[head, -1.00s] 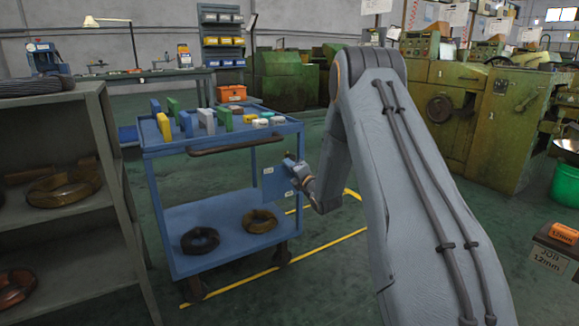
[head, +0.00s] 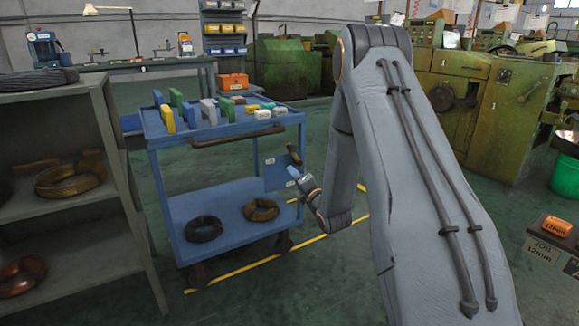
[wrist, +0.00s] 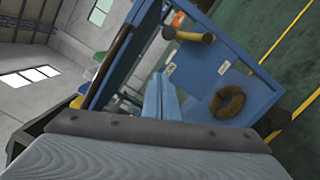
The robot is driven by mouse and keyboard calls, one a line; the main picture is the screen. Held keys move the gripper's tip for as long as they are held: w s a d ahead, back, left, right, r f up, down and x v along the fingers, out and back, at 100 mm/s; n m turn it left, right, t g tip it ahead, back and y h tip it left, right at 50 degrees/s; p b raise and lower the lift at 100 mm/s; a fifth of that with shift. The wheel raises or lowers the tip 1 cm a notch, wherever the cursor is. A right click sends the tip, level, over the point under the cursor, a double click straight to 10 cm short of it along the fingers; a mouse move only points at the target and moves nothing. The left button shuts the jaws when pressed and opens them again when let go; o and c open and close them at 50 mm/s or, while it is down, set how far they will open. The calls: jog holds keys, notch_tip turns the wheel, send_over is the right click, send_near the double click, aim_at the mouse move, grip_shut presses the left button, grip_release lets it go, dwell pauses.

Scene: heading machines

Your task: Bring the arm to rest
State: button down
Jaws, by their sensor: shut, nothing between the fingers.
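My grey arm (head: 430,190) rises from the lower right of the head view, bends at an elbow near the top, and its forearm hangs down to the wrist. My gripper (head: 294,156) is small and partly hard to make out there, at the right end of the blue trolley (head: 225,210), in front of its end panel. I cannot tell if it touches the panel. In the wrist view its fingers (wrist: 160,96) lie side by side, shut and empty, with the trolley behind them.
Colored boxes (head: 190,115) stand on the trolley's top; two wire coils (head: 262,209) lie on its lower shelf. A grey rack (head: 60,240) with coils is at left. Green machines (head: 450,90) stand behind at right. Floor between is open.

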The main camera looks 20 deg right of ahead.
jog(key=shift+s, duration=0.4)
jog(key=shift+d, duration=0.1)
jog(key=s+a+m+g+y, duration=0.15)
jog(key=a+m+g, duration=0.3)
jog(key=a, duration=1.05)
jog(key=s+a+m+g, duration=0.4)
jog(key=s+a+g, duration=0.1)
jog(key=s+a, duration=0.6)
jog(key=s+a+m+g+h, duration=0.1)
jog(key=s+a+m+g, duration=0.15)
jog(key=s, duration=0.95)
jog(key=s+a+m+g, duration=0.2)
jog(key=s+m+g, duration=0.1)
jog(key=s, duration=0.8)
jog(key=s+a+m+g+h, duration=0.1)
jog(key=s+a+m+g, duration=0.15)
jog(key=s, duration=0.95)
jog(key=d+r+m+p, duration=0.3)
jog(key=d+r+p, duration=0.7)
jog(key=r+p, duration=0.3)
jog(key=d+r+m+g+p, duration=0.1)
jog(key=d+r+m+p, duration=0.3)
jog(key=d+r+p, duration=0.6)
notch_tip(320, 180, up, 3)
jog(key=p, duration=0.4)
jog(key=shift+s+h, duration=0.35)
jog(key=shift+s, duration=0.05)
